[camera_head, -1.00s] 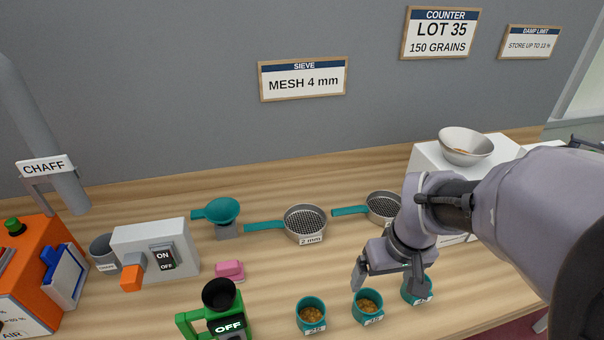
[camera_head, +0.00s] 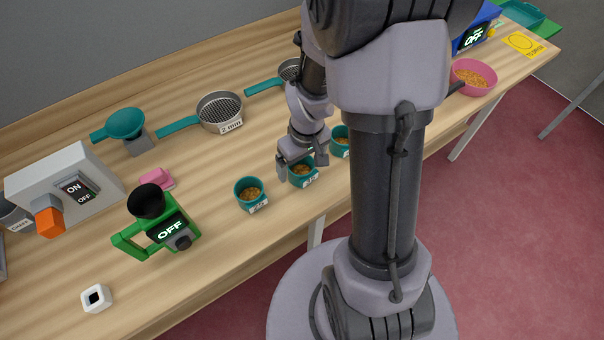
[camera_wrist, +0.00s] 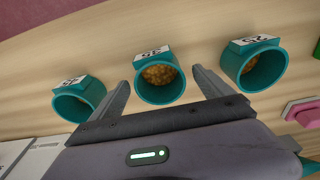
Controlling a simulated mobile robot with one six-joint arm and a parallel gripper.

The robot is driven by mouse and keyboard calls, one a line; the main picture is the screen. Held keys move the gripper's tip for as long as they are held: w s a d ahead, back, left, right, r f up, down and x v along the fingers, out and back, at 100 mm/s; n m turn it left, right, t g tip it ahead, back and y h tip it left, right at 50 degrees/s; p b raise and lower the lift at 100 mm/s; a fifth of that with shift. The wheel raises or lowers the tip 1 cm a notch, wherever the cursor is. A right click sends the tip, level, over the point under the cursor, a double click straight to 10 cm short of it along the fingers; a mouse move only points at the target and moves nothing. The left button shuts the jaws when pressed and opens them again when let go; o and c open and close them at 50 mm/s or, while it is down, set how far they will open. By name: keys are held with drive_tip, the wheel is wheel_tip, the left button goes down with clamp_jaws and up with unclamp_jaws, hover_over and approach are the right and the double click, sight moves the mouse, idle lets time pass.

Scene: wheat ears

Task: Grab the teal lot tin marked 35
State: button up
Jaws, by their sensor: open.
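The middle teal tin (camera_head: 300,181) holds grain and stands on the wooden bench. Its label reads as 35, upside down in the wrist view, where the tin (camera_wrist: 158,94) sits between my fingertips. My gripper (camera_head: 303,165) is open and points down over this tin, one finger on each side; I cannot tell whether either finger touches it. A similar teal tin (camera_head: 249,196), its label seeming to read 25, stands to the left with grain in it. A third teal tin (camera_head: 340,146) stands to the right, partly hidden by my arm; its label is hard to read.
A green device marked OFF (camera_head: 165,232) and a pink block (camera_head: 156,178) lie left of the tins. Sieves (camera_head: 219,112) stand behind. A pink bowl of grain (camera_head: 474,78) is at the far right. The bench's front edge is close to the tins.

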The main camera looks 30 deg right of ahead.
drive_tip(key=shift+w+f, duration=0.1)
drive_tip(key=shift+f, duration=0.25)
drive_tip(key=shift+r, duration=0.15)
drive_tip(key=shift+c, duration=0.8)
drive_tip(key=c, duration=1.3)
drive_tip(key=shift+c, duration=0.2)
